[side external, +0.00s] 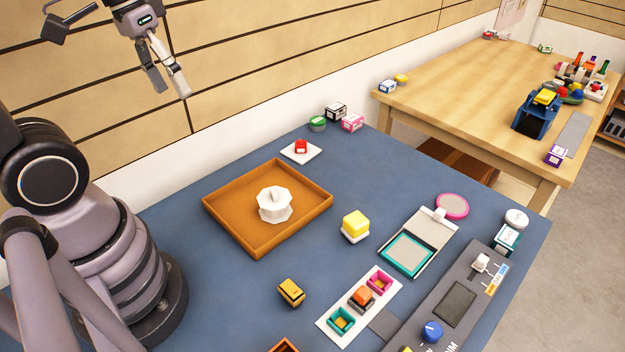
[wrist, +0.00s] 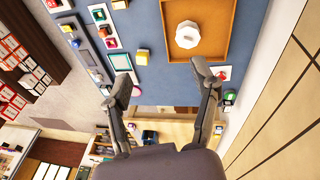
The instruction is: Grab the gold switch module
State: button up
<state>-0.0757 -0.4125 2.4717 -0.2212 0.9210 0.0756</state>
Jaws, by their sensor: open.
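The gold switch module (side external: 291,292) is a small gold block with dark markings. It lies on the blue table top between the wooden tray and the white strip of coloured modules. In the wrist view it seems to be the gold piece (wrist: 119,4) at the top edge, partly cut off. My gripper (side external: 172,88) is raised high at the upper left of the side view, far above the table and well away from the module. Its two fingers are spread with nothing between them, as the wrist view also shows (wrist: 162,78).
A wooden tray (side external: 228,232) holds a white lidded piece (side external: 274,204). A yellow block (side external: 355,224), a white module strip (side external: 338,332) and a control panel (side external: 440,325) stand to the right. The blue table (side external: 225,300) is clear left of the module.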

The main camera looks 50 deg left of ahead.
jog(key=w+d+f+n+g+h, duration=0.2)
jog(key=w+f+n+g+h, duration=0.15)
jog(key=f, duration=0.45)
jog(key=n+h, duration=0.8)
jog(key=n, duration=0.5)
send_near(285, 282)
jog(key=shift+s+a+r+m+t, duration=0.15)
jog(key=shift+a+r+t, duration=0.15)
jog(key=shift+a, duration=0.2)
jog(key=shift+s+a+r+m+t, duration=0.15)
jog(key=shift+a+r, duration=0.15)
jog(key=shift+a, duration=0.2)
jog(key=shift+d+f, duration=0.15)
jog(key=shift+f, duration=0.1)
jog(key=x, duration=1.3)
jog(key=shift+d+f, duration=0.1)
jog(key=shift+d, duration=0.2)
grip_shut()
